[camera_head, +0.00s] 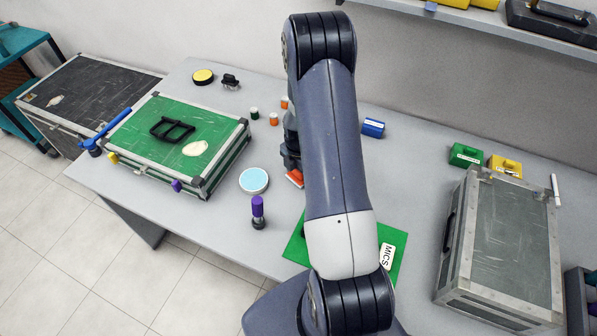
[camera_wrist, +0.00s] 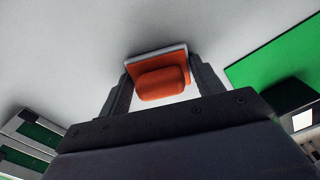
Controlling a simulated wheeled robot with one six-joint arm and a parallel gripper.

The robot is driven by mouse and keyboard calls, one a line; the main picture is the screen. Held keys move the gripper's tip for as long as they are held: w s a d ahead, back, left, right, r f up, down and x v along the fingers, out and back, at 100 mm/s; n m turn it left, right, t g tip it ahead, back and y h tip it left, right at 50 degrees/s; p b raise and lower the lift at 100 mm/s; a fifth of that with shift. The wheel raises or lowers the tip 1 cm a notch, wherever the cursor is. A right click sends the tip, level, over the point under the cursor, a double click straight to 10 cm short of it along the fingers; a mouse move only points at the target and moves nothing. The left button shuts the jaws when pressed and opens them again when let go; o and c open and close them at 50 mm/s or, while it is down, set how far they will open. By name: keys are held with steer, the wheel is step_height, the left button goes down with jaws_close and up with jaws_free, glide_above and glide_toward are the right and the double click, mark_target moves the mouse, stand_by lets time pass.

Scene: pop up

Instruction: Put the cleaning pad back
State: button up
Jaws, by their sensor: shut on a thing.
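An orange cleaning pad with a raised grip and a pale edge (camera_wrist: 161,80) is between the two fingers of my gripper (camera_wrist: 161,72) in the wrist view. The fingers are shut on it. In the head view the orange pad (camera_head: 295,178) shows beside my arm, over the middle of the table, with my arm covering part of my gripper. I cannot tell whether the pad touches the table. Similar blocks stand towards the back right: a blue one (camera_head: 373,128), a green one (camera_head: 467,155) and a yellow one (camera_head: 504,166).
A green case (camera_head: 150,150) lies at left, with a blue-lidded round tin (camera_head: 254,180) and a purple-capped bottle (camera_head: 258,212) nearby. A green board marked MICS (camera_head: 398,240) lies under my arm. A grey case (camera_head: 508,235) stands right. Table between the board and blue block is clear.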

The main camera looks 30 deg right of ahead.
steer(key=shift+f, duration=0.25)
steer(key=o, duration=1)
steer(key=shift+r, duration=0.1)
steer(key=shift+r, duration=0.15)
step_height(320, 180, up, 12)
steer(key=shift+r+b, duration=0.1)
steer(key=shift+b, duration=0.55)
